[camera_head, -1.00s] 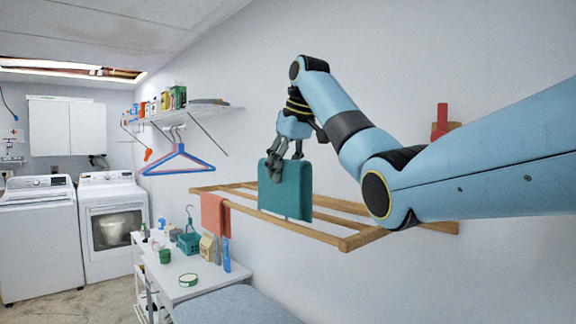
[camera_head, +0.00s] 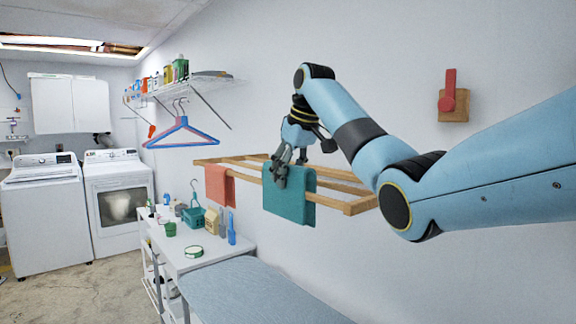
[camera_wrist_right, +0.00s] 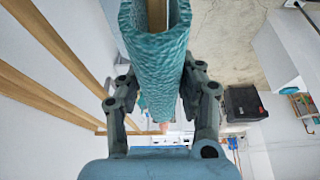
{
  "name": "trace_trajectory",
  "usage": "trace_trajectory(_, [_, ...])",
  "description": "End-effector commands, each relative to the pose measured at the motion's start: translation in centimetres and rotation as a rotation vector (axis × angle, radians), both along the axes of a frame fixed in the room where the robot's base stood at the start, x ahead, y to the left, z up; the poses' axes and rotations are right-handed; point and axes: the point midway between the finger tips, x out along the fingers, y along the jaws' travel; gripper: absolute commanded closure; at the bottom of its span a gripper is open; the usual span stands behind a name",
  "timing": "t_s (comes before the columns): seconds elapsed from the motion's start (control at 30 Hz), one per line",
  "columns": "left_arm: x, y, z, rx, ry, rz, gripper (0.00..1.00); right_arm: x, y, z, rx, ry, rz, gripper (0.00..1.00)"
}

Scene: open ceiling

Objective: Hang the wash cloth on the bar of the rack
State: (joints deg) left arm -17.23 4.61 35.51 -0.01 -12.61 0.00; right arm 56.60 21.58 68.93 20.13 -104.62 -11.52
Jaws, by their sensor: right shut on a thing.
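The teal wash cloth (camera_head: 290,205) hangs folded over the front bar of the wooden wall rack (camera_head: 335,204). My right gripper (camera_head: 280,170) is at the cloth's upper left part, shut on it from above. In the right wrist view the cloth (camera_wrist_right: 155,62) wraps around the bar (camera_wrist_right: 156,14), whose wood shows inside the fold. The fingers of my right gripper (camera_wrist_right: 158,84) lie on either side of the cloth there. My left gripper is not in view.
An orange cloth (camera_head: 219,186) hangs at the rack's left end. Below stand a white table (camera_head: 190,262) with small items and a blue-grey padded surface (camera_head: 255,290). A wire shelf with hangers (camera_head: 180,135) is left; a red-handled wooden wall piece (camera_head: 453,105) is right.

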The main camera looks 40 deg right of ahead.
Motion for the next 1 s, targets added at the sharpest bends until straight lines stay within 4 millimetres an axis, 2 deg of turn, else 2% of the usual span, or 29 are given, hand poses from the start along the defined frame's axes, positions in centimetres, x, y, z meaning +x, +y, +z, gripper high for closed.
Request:
trace_trajectory(0.2, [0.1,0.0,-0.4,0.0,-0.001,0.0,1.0,0.0,0.0,-2.0,0.0,0.0,0.0,0.96])
trace_trajectory(0.5, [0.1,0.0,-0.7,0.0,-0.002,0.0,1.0,0.0,0.0,-3.9,0.0,0.0,0.0,0.96])
trace_trajectory(0.93, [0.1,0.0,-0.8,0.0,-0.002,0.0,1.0,0.0,0.0,-4.3,0.0,-0.001,0.0,0.96])
trace_trajectory(0.97, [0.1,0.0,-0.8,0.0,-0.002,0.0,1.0,0.0,0.0,-4.3,0.0,-0.001,0.0,0.61])
trace_trajectory(1.0, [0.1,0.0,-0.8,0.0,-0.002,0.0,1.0,0.0,0.0,-4.3,0.0,-0.001,0.0,0.56])
